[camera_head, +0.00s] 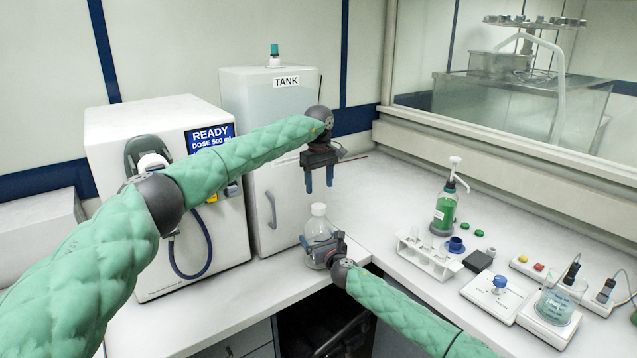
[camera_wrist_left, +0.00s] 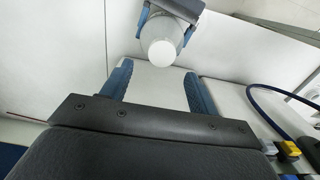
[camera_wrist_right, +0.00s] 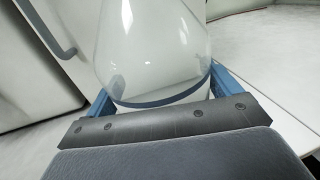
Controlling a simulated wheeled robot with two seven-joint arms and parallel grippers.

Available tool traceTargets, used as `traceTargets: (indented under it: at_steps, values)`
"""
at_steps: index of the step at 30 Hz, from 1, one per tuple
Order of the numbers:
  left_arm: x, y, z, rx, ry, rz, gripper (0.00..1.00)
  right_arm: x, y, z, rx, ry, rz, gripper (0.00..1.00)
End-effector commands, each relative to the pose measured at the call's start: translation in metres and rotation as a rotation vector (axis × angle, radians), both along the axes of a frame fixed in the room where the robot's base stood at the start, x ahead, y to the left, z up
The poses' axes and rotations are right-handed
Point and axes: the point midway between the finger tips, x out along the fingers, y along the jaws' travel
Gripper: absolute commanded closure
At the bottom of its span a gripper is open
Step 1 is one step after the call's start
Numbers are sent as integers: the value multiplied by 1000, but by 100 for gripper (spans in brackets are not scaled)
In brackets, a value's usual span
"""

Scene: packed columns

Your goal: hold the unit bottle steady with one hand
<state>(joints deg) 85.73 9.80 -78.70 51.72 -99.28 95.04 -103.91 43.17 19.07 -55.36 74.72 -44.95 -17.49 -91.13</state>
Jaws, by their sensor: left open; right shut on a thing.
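The unit bottle (camera_head: 318,226) is clear with a white cap and stands upright near the front edge of the counter, in front of the tank cabinet. My right gripper (camera_head: 322,248) is shut on its lower body; the clear glass between the blue fingers fills the right wrist view (camera_wrist_right: 150,55). My left gripper (camera_head: 319,182) is open and empty above the bottle, fingers pointing down. The left wrist view shows the white cap (camera_wrist_left: 158,53) beyond the open fingers, apart from them.
A white dispenser marked READY (camera_head: 165,255) and a cabinet marked TANK (camera_head: 285,130) stand behind at left. A green pump bottle (camera_head: 444,212), a tube rack (camera_head: 428,256) and a beaker on a stirrer (camera_head: 556,300) occupy the right counter.

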Motion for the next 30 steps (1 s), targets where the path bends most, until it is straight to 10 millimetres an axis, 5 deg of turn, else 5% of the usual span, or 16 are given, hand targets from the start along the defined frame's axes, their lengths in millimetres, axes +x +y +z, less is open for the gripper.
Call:
traceTargets:
  at_steps: [15, 30]
  values:
    - [0, 3, 0, 14, -4, -664, 40, 0, 0, -1, 0, 1, 0, 75]
    - [0, 3, -19, 14, -4, -770, 40, 0, 0, -1, 0, 1, 0, 75]
